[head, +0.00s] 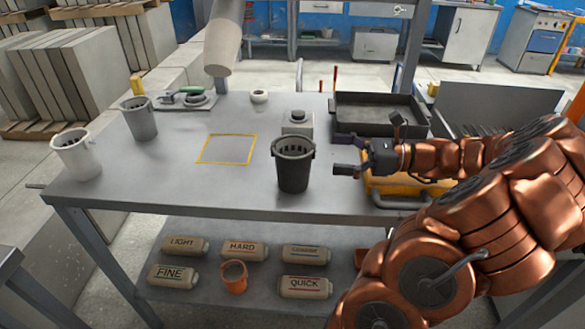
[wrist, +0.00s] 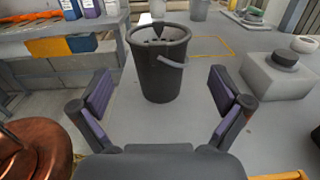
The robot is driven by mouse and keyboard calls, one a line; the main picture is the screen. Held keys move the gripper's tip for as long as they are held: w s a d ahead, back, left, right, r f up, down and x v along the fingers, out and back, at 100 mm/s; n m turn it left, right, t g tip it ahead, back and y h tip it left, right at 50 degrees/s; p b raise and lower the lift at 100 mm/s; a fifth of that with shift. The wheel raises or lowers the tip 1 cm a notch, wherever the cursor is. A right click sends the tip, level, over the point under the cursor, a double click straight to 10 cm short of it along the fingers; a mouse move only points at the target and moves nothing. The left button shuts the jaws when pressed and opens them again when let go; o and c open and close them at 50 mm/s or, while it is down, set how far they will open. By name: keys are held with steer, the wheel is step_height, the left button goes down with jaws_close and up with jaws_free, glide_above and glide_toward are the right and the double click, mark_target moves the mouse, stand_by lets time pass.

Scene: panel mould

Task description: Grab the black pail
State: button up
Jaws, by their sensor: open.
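The black pail (head: 293,170) stands upright on the grey table, right of the yellow-outlined square. In the wrist view the black pail (wrist: 158,75) is straight ahead, between and beyond the fingers, with a grey handle on its side. My gripper (head: 350,155) is just right of the pail in the head view, its fingers pointing at it. In the wrist view my gripper (wrist: 160,105) is open and empty, its two purple-padded fingers spread wider than the pail. The fingers do not appear to touch the pail.
A grey pail (head: 140,122) and a white pail (head: 77,158) stand at the table's left. A grey block with a dark knob (head: 298,122) is behind the black pail. A dark tray (head: 378,116) sits at the back right. The yellow-outlined square (head: 227,150) is empty.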

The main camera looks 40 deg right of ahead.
mark_target(277, 150)
steer(key=x, duration=0.9)
steer(key=shift+w+a, duration=0.1)
steer(key=shift+a, duration=0.15)
steer(key=shift+c, duration=0.3)
steer(key=c, duration=1.3)
steer(key=shift+r, duration=0.1)
